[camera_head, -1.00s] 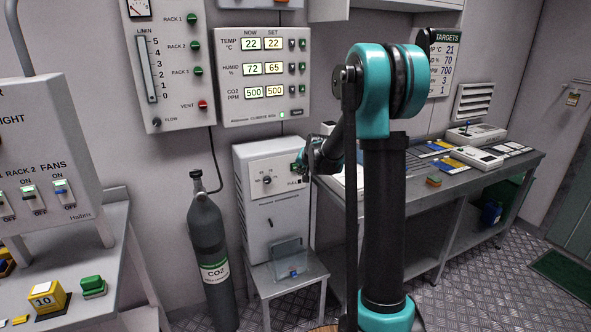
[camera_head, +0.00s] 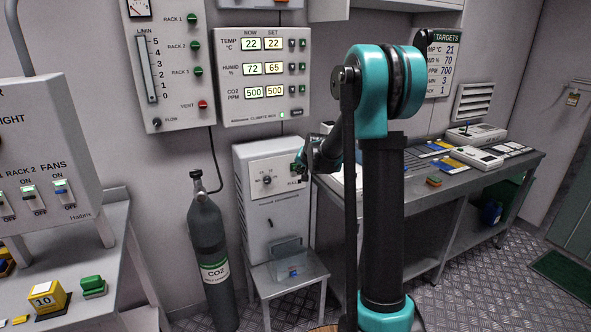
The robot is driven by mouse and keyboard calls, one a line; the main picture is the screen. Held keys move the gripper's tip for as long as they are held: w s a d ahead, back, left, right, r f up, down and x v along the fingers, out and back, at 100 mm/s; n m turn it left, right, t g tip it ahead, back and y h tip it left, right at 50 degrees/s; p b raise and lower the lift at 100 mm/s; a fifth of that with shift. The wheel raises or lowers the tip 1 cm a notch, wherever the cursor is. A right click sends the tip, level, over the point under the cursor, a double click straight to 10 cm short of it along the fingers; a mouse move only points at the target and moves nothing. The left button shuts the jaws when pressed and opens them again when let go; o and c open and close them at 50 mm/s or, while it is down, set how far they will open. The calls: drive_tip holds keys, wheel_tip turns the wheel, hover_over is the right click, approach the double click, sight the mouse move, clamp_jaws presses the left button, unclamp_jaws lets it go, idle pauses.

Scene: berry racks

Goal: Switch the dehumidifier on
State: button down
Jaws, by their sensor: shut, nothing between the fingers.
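The dehumidifier (camera_head: 275,218) appears to be the white box-shaped unit on the small grey stand, against the back wall. Its upper front panel has a round dial (camera_head: 267,180) and small controls at the right, with a green part (camera_head: 296,168) beside my fingers. My gripper (camera_head: 302,171) is shut and empty, at the right edge of this panel. The fingers partly cover the controls there. I cannot tell whether they touch the panel, or which way the switch is set. The clear tank (camera_head: 287,254) is at the unit's lower front.
A dark CO2 cylinder (camera_head: 212,255) stands left of the unit. The climate box (camera_head: 235,108) hangs above it, showing humidity 72 now and 65 set. A grey workbench (camera_head: 440,196) stands at the right. The fan and light console (camera_head: 45,150) is at the left.

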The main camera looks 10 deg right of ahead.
drive_tip(key=shift+w, duration=0.15)
idle(0.5)
drive_tip(key=shift+w+a, duration=0.15)
drive_tip(key=shift+w, duration=0.15)
drive_tip(key=shift+w+a, duration=0.15)
drive_tip(key=shift+w, duration=0.3)
idle(0.8)
drive_tip(key=shift+s, duration=0.2)
drive_tip(key=shift+s+d, duration=0.3)
drive_tip(key=shift+s, duration=0.4)
drive_tip(key=s, duration=0.1)
drive_tip(key=s+d, duration=0.1)
drive_tip(key=s, duration=0.2)
drive_tip(key=shift+s+d, duration=0.3)
drive_tip(key=shift+s, duration=0.1)
